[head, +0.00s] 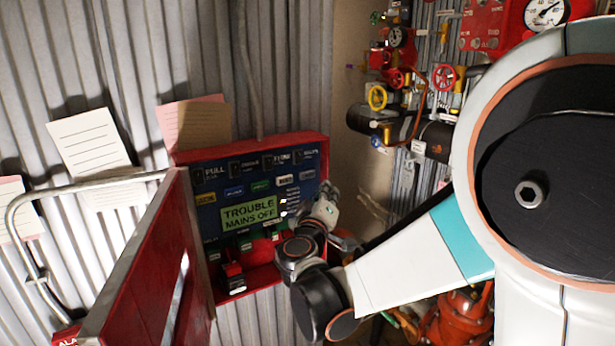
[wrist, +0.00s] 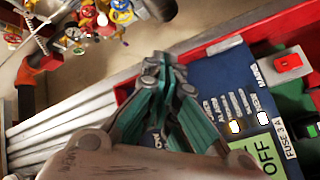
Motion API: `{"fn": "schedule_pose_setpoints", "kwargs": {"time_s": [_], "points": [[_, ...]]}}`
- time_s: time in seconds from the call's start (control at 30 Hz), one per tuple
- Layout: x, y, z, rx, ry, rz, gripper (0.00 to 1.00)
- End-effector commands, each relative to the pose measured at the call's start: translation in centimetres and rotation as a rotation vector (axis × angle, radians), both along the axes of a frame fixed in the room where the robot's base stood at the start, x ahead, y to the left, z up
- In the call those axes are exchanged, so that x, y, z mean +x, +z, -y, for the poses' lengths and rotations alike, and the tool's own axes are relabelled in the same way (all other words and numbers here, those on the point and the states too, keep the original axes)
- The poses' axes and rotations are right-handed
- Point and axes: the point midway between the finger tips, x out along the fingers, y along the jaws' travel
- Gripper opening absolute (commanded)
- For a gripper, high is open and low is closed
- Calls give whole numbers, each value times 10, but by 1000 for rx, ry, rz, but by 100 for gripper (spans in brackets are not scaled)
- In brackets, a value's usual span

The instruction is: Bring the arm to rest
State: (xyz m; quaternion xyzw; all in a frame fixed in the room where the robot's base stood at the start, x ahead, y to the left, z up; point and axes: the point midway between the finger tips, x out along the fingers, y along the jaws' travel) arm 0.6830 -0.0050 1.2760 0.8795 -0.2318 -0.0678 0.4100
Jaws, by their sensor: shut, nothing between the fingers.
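My gripper (head: 325,208) is in front of the right side of an open red alarm panel (head: 324,152) on the corrugated wall. In the wrist view my gripper (wrist: 165,65) shows its teal fingers drawn together, shut and empty, over the panel's dark blue face (wrist: 205,75). Whether the fingertips touch the panel cannot be told. The panel's green display (head: 249,213) reads "TROUBLE MAINS OFF". My arm reaches in from the right and hides the panel's lower right part.
The panel's red door (head: 135,270) hangs open at the left, near a bent metal pipe (head: 85,184). Paper notes (head: 92,143) are on the wall. Pipes, gauges and valves with a yellow handwheel (head: 377,97) and a red handwheel (head: 443,77) fill the back right.

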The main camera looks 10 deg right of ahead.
Motion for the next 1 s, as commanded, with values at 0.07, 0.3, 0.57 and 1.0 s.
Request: {"fn": "schedule_pose_setpoints", "kwargs": {"time_s": [0.07, 0.3, 0.57, 1.0], "points": [[0, 0, 0, 0, 0, 0, 0], [0, 0, 0, 0, -1, 0, 0], [-35, -4, 40, 64, -87, -72, 0], [-162, -66, 77, 483, -158, -412, 0]]}}
